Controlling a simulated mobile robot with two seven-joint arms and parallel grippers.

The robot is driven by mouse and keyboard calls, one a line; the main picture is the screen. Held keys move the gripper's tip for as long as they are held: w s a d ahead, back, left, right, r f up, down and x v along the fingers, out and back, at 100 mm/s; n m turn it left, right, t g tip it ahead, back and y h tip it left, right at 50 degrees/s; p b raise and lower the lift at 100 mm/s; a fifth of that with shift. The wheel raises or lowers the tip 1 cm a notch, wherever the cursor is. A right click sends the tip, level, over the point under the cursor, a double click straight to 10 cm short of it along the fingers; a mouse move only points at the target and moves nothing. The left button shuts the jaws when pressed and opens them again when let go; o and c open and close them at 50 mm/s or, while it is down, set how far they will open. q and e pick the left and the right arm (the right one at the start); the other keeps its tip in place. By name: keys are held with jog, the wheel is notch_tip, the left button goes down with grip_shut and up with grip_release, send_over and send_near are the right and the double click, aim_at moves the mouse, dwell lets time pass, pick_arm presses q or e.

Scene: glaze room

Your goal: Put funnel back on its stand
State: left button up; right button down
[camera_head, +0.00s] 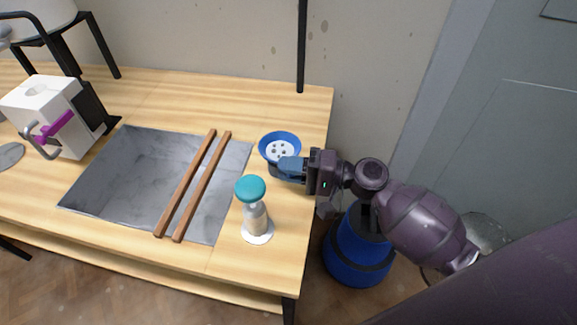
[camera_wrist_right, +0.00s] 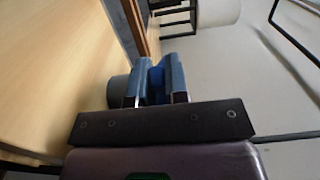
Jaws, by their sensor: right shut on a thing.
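A blue round funnel (camera_head: 280,136) with a pale, holed disc inside it is near the right end of the table. My right gripper (camera_head: 283,168) reaches in from the right at the funnel's near side and is shut on it. In the right wrist view, part of the blue funnel (camera_wrist_right: 156,82) shows between the two fingers (camera_wrist_right: 157,98). The fingers hide the funnel's lower part, and I cannot tell whether it touches anything below. I cannot make out the stand for certain. My left gripper is not in view.
Two wooden bars (camera_head: 205,180) lie across the grey sink (camera_head: 135,175). A white device (camera_head: 45,105) with a purple handle stands at left. A blue bin (camera_head: 358,252) is on the floor at right.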

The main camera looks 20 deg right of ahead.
jog(key=c, duration=1.1)
grip_release()
jog(key=shift+o, duration=0.2)
